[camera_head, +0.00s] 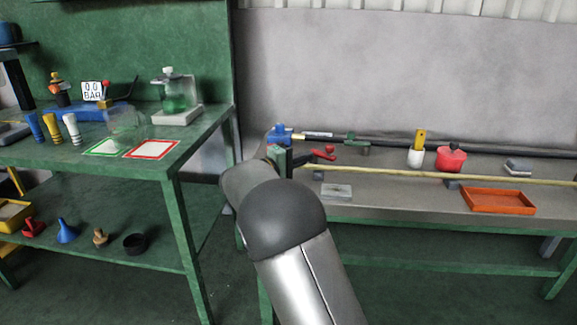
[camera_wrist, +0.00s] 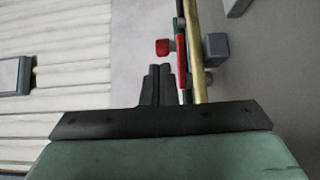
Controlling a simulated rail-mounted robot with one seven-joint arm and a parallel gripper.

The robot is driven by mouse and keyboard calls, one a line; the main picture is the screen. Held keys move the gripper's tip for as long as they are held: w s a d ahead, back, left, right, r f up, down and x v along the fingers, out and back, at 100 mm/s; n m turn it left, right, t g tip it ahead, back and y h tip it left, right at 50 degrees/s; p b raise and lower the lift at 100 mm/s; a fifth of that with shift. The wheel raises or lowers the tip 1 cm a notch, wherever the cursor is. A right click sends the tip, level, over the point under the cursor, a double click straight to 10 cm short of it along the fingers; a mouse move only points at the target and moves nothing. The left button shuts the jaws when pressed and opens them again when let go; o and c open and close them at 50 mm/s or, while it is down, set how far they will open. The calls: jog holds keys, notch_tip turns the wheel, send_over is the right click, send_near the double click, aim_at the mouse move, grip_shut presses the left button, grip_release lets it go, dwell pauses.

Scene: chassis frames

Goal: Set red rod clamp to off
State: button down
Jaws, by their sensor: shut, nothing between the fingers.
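My gripper (camera_wrist: 160,68) is shut and empty. Its fingertips are just below the knob and left of the lever in the wrist view; I cannot tell whether they touch.
The grey bench (camera_head: 400,199) also holds a red pot (camera_head: 451,159), a white cup (camera_head: 416,157), an orange tray (camera_head: 498,201) and a small grey block (camera_head: 336,191). A dark rod (camera_head: 470,150) runs behind. A green table (camera_head: 150,160) stands left.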

aim_at(326, 150)
jog(key=shift+x, duration=2.75)
jog(key=shift+a+f+t+b, duration=0.15)
jog(key=shift+t+b, duration=0.15)
jog(key=shift+b, duration=0.55)
